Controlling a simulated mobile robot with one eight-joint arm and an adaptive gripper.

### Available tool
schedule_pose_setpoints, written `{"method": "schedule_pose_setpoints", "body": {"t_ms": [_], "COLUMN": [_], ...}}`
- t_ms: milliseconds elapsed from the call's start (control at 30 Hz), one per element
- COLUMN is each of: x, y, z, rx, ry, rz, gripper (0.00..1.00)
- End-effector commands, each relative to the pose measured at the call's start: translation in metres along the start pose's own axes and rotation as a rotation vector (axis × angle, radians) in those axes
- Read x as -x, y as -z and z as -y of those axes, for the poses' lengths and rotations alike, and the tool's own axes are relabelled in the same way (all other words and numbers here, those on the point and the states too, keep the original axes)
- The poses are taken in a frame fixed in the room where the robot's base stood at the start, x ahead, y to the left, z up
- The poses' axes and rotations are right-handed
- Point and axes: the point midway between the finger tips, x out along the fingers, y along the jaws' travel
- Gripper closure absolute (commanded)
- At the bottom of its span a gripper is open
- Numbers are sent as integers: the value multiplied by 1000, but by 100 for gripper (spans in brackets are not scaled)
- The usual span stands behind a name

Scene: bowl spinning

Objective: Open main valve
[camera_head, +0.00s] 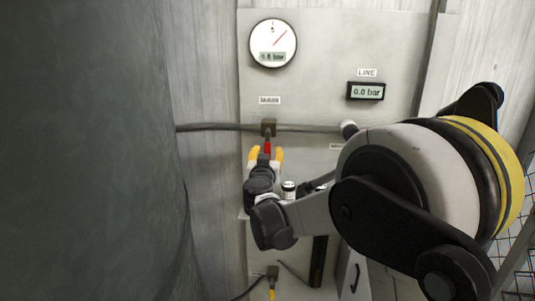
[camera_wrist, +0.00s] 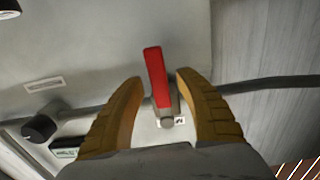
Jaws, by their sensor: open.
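The main valve (camera_head: 268,127) is a small brown body on a dark horizontal pipe, below a small label. Its red lever (camera_head: 267,147) points down from it, across the pipe. My gripper (camera_head: 266,156) is open at the lever, one orange fingertip on each side. In the wrist view, the red lever (camera_wrist: 156,75) stands between the two fingers of my gripper (camera_wrist: 160,77), slightly tilted. Gaps show on both sides, so the fingers appear not to touch it. My gripper hides part of the panel below the lever.
A round gauge (camera_head: 273,43) and a LINE display (camera_head: 366,91) reading 0.0 bar are on the grey panel (camera_head: 320,50). A round knob (camera_head: 349,130) is right of the valve. A yellow-handled valve (camera_head: 272,272) is lower down. A large dark surface (camera_head: 80,150) fills the left.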

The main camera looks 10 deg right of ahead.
Motion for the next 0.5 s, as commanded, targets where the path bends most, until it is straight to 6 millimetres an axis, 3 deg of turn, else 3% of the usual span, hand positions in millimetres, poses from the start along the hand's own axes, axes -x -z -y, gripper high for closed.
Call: {"method": "schedule_pose_setpoints", "body": {"t_ms": [67, 200, 233, 500], "x": [0, 0, 0, 0], "y": [0, 0, 0, 0], "z": [0, 0, 0, -1], "rx": [0, 0, 0, 12], "ry": [0, 0, 0, 0], "rz": [0, 0, 0, 0], "gripper": [59, 96, 100, 100]}}
